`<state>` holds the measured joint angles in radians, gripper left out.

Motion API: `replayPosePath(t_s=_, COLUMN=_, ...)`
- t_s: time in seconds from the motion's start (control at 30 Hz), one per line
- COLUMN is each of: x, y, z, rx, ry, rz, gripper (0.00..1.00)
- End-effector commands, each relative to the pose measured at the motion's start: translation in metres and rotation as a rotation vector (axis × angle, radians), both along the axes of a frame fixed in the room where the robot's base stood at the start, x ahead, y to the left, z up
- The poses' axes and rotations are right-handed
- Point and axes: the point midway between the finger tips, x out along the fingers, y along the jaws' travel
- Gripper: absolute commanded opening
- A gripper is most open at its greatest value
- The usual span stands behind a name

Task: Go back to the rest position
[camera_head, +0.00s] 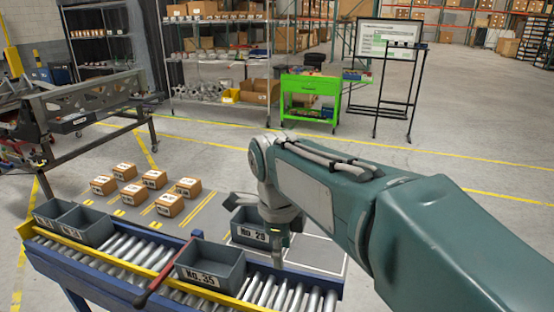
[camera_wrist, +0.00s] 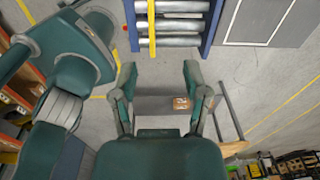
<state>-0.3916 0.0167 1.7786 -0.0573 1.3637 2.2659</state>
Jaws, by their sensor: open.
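My gripper (camera_wrist: 158,82) is open in the wrist view, its two fingers spread apart with nothing between them. In the head view my arm reaches in from the lower right, and the wrist hangs down at the conveyor's right part. The gripper's fingers are hard to make out there. A dark bin marked No. 29 (camera_head: 247,229) is just left of the wrist and partly hidden by it. A bin marked No. 35 (camera_head: 209,267) sits on the roller conveyor (camera_head: 122,245), left of and nearer than the wrist.
More dark bins (camera_head: 86,224) stand at the conveyor's left end. A red bar (camera_head: 160,280) lies across its near edge. Several cardboard boxes (camera_head: 170,204) stand on the floor beyond. A green cart (camera_head: 309,99), metal shelves (camera_head: 216,62) and a board (camera_head: 391,40) stand farther back. Open floor lies between.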

Motion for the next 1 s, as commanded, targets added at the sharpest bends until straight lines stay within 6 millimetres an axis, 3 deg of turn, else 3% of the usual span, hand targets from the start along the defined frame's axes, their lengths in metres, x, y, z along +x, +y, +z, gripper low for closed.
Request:
replayPosePath(t_s=0.47, x=-0.059, y=-0.077, z=0.006, rx=-0.012, ry=-0.170, rz=0.775, gripper=0.60)
replayPosePath(t_s=1.0, x=-0.131, y=-0.135, z=-0.023, rx=-0.328, ry=-0.290, rz=1.657, gripper=0.60)
